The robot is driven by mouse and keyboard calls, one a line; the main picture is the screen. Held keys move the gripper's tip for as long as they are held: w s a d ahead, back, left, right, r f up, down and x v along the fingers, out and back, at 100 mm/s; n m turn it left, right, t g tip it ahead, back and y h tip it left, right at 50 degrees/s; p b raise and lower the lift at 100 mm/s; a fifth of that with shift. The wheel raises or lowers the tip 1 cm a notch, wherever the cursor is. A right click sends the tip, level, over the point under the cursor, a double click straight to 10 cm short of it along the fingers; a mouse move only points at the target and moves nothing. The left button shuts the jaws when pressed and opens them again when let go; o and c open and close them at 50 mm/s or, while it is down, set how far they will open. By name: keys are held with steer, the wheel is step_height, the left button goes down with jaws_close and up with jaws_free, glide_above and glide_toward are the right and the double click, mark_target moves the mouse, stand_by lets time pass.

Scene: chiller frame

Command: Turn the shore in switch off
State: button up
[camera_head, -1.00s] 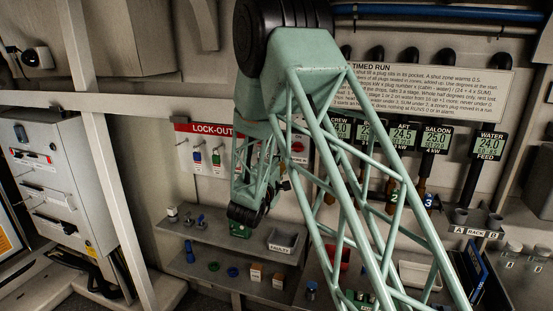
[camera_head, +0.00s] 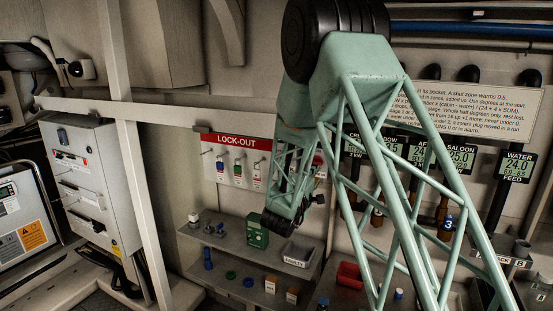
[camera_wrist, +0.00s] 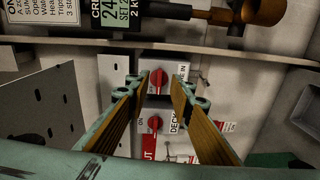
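In the wrist view, two red rotary knobs on pale plates show one above the other. The upper knob (camera_wrist: 158,79) has a partly hidden label (camera_wrist: 182,72) ending in "IN", which fits shore in. The lower knob (camera_wrist: 154,123) has "ON" at its left and a "DECK" label (camera_wrist: 174,121). My gripper (camera_wrist: 158,88) is open and empty, one finger on each side of the knobs in the picture. The upper knob appears between the fingertips; I cannot tell the remaining distance. In the head view the knobs are hidden behind my arm.
A lock-out board (camera_head: 236,160) hangs left of my wrist. Below are a shelf with a green box (camera_head: 257,232) and a faults tray (camera_head: 298,255), and a red bin (camera_head: 349,275). A grey cabinet (camera_head: 95,185) stands left. A display (camera_wrist: 119,17) and pipe cross the wrist view's top.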

steer(key=s+a+r+m+g+y+b, duration=0.1)
steer(key=s+r+m+g+y+b, duration=0.25)
steer(key=s, duration=1.05)
steer(key=s+r+m+g+y+b, duration=0.3)
steer(key=s+r+y, duration=0.15)
steer(key=s, duration=0.95)
steer(key=s+d+f+m+g+b, duration=0.1)
steer(key=s+d+f+m+g, duration=0.1)
steer(key=s, duration=1.2)
steer(key=s+d+f+m+g+b, duration=0.1)
steer(key=s+d+f+m+b, duration=0.1)
steer(key=s, duration=1.2)
steer(key=s+d+f+m+g+h+b, duration=0.1)
steer(key=s+d+f, duration=0.3)
steer(key=s, duration=1)
steer(key=shift+f+m+g, duration=0.5)
steer(key=shift+m+g, duration=0.05)
steer(key=shift+g, duration=0.3)
